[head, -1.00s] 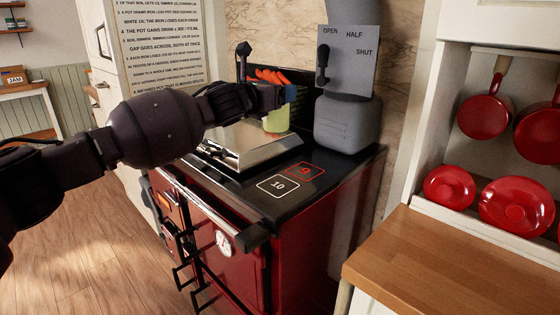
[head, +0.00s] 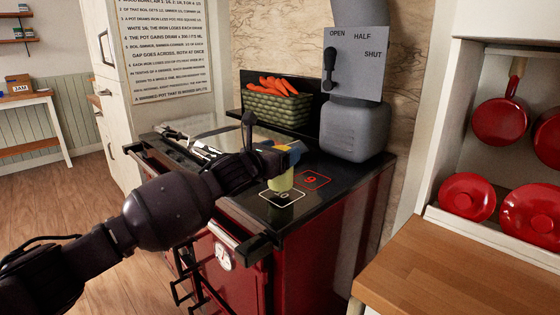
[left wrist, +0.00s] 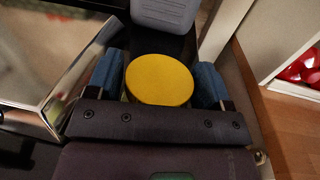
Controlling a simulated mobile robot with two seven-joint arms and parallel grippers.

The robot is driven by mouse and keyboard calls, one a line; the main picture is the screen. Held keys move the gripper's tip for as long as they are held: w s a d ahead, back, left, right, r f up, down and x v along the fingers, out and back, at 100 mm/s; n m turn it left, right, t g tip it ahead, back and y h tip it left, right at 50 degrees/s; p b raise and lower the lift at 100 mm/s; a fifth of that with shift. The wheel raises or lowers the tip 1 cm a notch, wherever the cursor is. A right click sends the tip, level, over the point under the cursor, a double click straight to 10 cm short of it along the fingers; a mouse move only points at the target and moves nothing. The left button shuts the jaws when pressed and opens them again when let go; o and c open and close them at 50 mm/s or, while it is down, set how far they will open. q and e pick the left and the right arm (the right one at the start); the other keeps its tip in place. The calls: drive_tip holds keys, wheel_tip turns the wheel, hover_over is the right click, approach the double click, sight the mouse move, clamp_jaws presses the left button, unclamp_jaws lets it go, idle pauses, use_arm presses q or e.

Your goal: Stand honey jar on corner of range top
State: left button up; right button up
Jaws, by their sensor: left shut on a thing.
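The honey jar (head: 281,181) is pale yellow and upright in the head view, over the white square marked 10. Its round yellow top (left wrist: 160,79) fills the middle of the left wrist view. My left gripper (head: 291,152) is shut on the jar, with a blue finger on each side of it. The range top (head: 330,176) is black, and the jar is at its right part. I cannot tell whether the jar's base touches the surface. The jar partly covers the 10 marking (head: 264,199). My right gripper is not in view.
A red square marked 9 (head: 313,180) lies just behind. A grey flue box (head: 352,130) stands at the back of the range. A green basket of carrots (head: 275,108) is behind. A shiny lid (head: 205,143) lies to the left. A wooden counter (head: 470,265) is at the right.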

use_arm(q)
wheel_tip(320, 180, down, 2)
drive_tip(key=shift+w+f, duration=0.1)
drive_tip(key=shift+r, duration=0.25)
drive_tip(key=shift+f, duration=0.15)
drive_tip(key=o, duration=1.1)
drive_tip(key=shift+f, duration=0.1)
drive_tip(key=shift+o, duration=0.5)
